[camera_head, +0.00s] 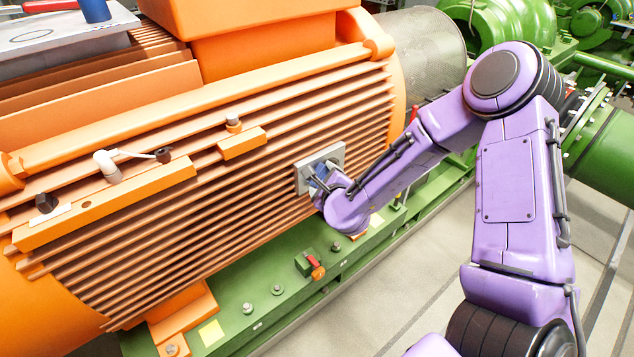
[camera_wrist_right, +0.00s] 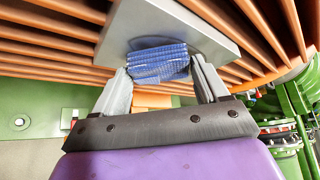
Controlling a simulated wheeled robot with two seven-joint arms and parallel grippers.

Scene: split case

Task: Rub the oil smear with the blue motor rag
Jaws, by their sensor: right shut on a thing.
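The blue motor rag (camera_wrist_right: 157,62) is a folded, checked cloth between the fingers of my right gripper (camera_wrist_right: 160,78), which is shut on it. In the head view the right gripper (camera_head: 318,187) is at the grey plate (camera_head: 336,154) on the finned side of the orange motor (camera_head: 270,130). The rag (camera_head: 321,171) shows there as a small blue patch. In the wrist view the rag lies against or very close to the grey plate (camera_wrist_right: 205,30); contact is hard to tell. My left gripper is not in view.
A green base rail (camera_head: 240,290) with bolts and a red-handled valve (camera_head: 316,268) runs below the motor. Green machinery (camera_head: 500,22) is behind my right arm.

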